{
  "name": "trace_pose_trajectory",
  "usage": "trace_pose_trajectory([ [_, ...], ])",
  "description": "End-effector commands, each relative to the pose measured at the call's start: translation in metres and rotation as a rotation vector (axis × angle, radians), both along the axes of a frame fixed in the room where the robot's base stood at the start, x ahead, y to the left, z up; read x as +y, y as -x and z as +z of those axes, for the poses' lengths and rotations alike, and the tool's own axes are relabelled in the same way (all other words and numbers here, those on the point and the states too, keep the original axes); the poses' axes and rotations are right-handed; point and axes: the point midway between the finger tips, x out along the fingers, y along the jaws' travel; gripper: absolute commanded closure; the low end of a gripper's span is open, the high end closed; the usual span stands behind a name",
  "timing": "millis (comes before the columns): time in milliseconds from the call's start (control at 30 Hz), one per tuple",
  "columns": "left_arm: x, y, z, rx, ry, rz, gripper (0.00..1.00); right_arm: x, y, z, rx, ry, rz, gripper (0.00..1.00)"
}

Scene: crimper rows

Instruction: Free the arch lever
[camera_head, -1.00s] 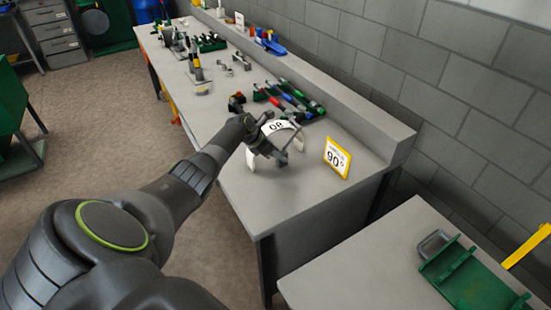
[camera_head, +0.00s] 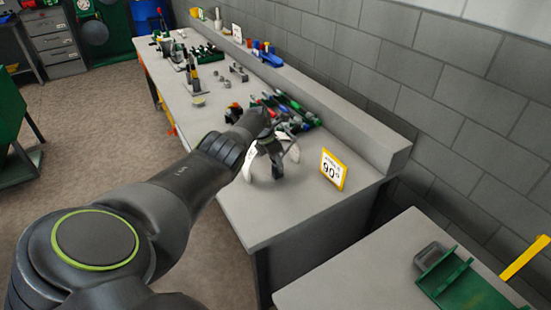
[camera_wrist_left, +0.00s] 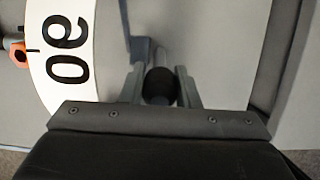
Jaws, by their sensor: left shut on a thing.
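The arch tool is a white curved plate (camera_head: 251,158) standing near the close end of the long grey bench. Its printed "90" scale shows on the white arch (camera_wrist_left: 62,60) in the left wrist view. My left gripper (camera_wrist_left: 160,88) is shut on the dark round grip of the lever (camera_wrist_left: 158,86), one finger on each side. In the head view my left gripper (camera_head: 274,160) is at the arch, and my wrist hides much of the tool and the lever. My right gripper is in neither view.
A yellow-framed "90" sign (camera_head: 334,169) stands close to the right of the arch. Several green, red and blue handled tools (camera_head: 292,110) lie behind it along the ledge (camera_head: 350,125). A lower grey table (camera_head: 370,280) with a green tray (camera_head: 465,284) is at right. The bench's front corner is clear.

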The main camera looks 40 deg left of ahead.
Motion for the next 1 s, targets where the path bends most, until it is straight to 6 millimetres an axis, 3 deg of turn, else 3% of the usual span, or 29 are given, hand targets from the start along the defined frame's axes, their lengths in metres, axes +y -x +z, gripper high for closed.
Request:
trace_pose_trajectory([
  [433,-0.0007,0.0002,-0.0004,0.006,-0.002,-0.002,1.0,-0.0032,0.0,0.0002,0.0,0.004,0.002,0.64],
  [467,-0.0007,0.0002,-0.0004,0.006,-0.002,-0.002,0.7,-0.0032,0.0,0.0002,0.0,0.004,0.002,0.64],
  [600,-0.0006,0.0001,-0.0002,0.005,-0.002,-0.002,0.52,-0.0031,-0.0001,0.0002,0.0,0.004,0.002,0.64],
  [1000,0.0004,0.0007,0.0053,0.003,-0.002,-0.002,0.5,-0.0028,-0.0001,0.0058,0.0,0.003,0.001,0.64],
])
